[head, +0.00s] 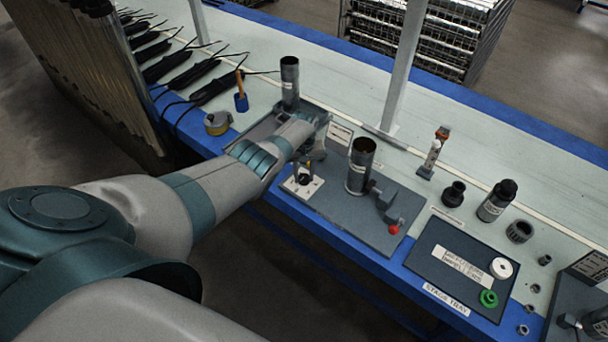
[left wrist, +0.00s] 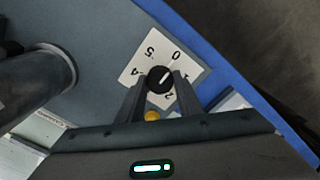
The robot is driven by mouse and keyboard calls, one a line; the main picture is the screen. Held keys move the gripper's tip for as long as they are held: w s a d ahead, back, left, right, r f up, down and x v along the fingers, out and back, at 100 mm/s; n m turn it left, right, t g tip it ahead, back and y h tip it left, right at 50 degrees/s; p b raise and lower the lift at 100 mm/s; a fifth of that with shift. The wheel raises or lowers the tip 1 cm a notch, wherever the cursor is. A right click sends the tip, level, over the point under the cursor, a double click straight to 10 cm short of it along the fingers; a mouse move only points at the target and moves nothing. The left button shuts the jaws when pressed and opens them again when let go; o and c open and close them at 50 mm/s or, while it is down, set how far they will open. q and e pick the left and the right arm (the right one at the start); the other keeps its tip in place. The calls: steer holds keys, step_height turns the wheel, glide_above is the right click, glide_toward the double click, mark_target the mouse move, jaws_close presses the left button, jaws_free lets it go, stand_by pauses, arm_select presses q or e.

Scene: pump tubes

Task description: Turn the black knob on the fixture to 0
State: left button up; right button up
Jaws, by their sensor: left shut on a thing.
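The black knob (left wrist: 159,79) sits on a square white dial plate (left wrist: 132,72) with printed numbers. The white line on the knob points up and right, toward the 0. In the head view the dial plate (head: 311,191) lies at the left end of the grey fixture (head: 345,217), with the knob (head: 303,180) on it. My left gripper (left wrist: 160,84) has its fingers on both sides of the knob and is shut on it. In the head view my left gripper (head: 309,166) is over the dial, partly hiding it. My right gripper is in neither view.
A dark upright tube (head: 361,166) stands on the fixture close to the gripper, with a red-tipped clamp (head: 391,216) beside it. Another tube (head: 290,82) stands behind my wrist. The stage tray (head: 433,271) lies to the right. The blue table edge is near the dial.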

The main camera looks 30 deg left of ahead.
arm_select(q)
steer(key=o, duration=1)
steer(key=shift+o, duration=0.2)
steer(key=shift+r, duration=0.15)
steer(key=shift+r+p, duration=0.35)
steer(key=shift+r, duration=0.15)
step_height(320, 180, up, 7)
steer(key=shift+f+p, duration=0.1)
steer(key=shift+p, duration=0.85)
step_height(320, 180, up, 9)
glide_above(304, 177)
steer(key=shift+r+b, duration=0.2)
steer(key=shift+b, duration=0.2)
steer(key=shift+f, duration=0.1)
